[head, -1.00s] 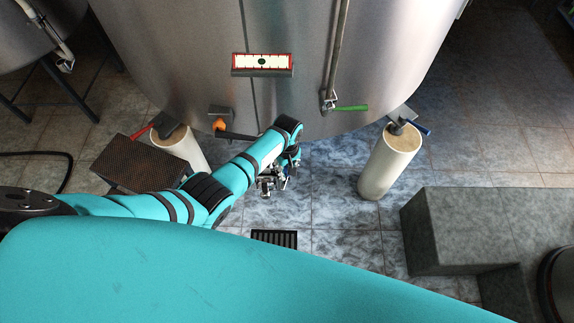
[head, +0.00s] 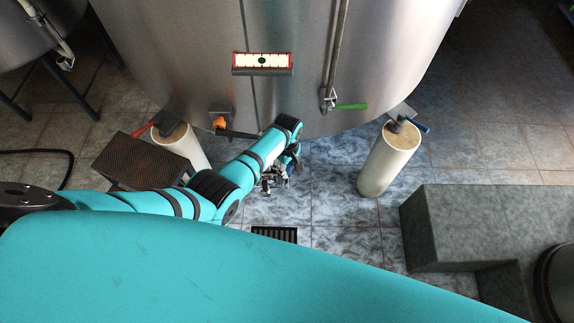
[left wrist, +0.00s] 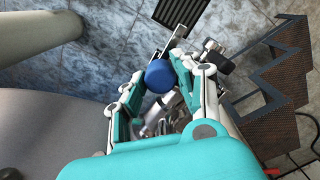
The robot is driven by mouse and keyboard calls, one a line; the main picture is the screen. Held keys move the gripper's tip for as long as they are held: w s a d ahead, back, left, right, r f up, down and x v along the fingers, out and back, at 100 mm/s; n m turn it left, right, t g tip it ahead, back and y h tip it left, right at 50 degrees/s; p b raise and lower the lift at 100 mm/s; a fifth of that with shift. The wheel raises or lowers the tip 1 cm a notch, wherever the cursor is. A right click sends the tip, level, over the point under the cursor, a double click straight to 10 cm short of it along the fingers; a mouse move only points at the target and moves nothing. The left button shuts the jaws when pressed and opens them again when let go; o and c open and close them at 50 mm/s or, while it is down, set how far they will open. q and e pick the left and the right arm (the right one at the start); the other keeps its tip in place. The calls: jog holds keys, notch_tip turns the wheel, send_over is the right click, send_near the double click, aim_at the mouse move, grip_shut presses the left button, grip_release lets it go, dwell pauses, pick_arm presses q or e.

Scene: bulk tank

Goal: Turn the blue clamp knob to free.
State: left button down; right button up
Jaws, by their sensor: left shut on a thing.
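The blue clamp knob (left wrist: 160,76) shows in the left wrist view, round and dark blue, between the fingers of my left gripper (left wrist: 166,66). The gripper is shut on it, with a finger on either side. Metal fittings show just below the knob, partly hidden by the fingers. In the head view my left gripper (head: 274,180) is low in front of the tank (head: 190,60), and the knob there is mostly hidden by the gripper and arm. I cannot read which position the knob is in. My right gripper is not in view.
A red-handled fitting (head: 145,130), an orange-knobbed fitting (head: 219,122), a green lever (head: 351,106) and a blue lever (head: 414,125) are around the tank. Pale legs (head: 388,165) stand below it. A brown perforated step (head: 135,165) is at left, a grey block (head: 460,230) at right.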

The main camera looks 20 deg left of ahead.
pick_arm(q)
jog(key=c, duration=0.9)
grip_release()
jog(key=shift+c, duration=0.2)
jog(key=shift+r, duration=0.5)
notch_tip(320, 180, up, 11)
